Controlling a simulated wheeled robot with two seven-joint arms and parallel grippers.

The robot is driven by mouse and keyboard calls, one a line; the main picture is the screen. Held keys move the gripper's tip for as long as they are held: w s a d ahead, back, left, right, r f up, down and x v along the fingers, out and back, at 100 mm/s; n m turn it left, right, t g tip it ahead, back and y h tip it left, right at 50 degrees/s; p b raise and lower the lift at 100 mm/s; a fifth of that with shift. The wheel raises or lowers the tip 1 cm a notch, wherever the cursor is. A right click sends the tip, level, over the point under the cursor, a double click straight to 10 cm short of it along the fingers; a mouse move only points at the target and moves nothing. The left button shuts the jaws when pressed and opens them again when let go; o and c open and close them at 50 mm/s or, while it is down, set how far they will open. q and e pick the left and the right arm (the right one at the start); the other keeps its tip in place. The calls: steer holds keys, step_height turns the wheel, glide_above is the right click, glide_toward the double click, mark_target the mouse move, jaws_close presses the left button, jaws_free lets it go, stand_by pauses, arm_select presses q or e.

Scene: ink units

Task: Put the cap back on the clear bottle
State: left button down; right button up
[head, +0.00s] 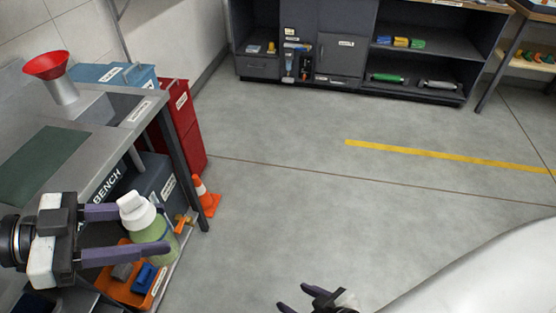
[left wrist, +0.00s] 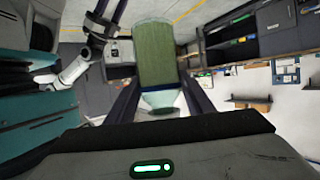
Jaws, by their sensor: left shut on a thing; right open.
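The clear bottle (head: 155,232) with green contents is between the fingers of my left gripper (head: 100,232), which is shut on it beside the bench. The bottle is tilted a little, with its whitish top and narrow neck toward the upper left. I cannot tell whether a cap sits on that neck. In the left wrist view the bottle (left wrist: 157,55) shows its green body and a pale tapered end between the fingers. My right gripper (head: 292,298) is open and empty above the floor at the bottom edge. I cannot make out a separate loose cap.
The bench (head: 98,138) stands at left with a red funnel (head: 48,65) and a green mat (head: 42,158). An orange tray (head: 130,285) lies below the bottle. A red bin (head: 180,125) and a cone (head: 205,197) stand beside the bench. The middle floor is clear.

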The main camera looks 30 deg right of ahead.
arm_select(q)
steer(key=s+a+f+n+t+y, duration=0.1)
steer(key=a+f+n+t, duration=0.1)
steer(key=a+n+t, duration=0.2)
steer(key=s+a+f+n+t+y, duration=0.1)
steer(key=a+n+t, duration=0.3)
steer(key=a, duration=0.7)
steer(key=shift+s+f+t+y, duration=0.3)
steer(key=shift+s+f+t, duration=0.2)
steer(key=shift+s, duration=0.25)
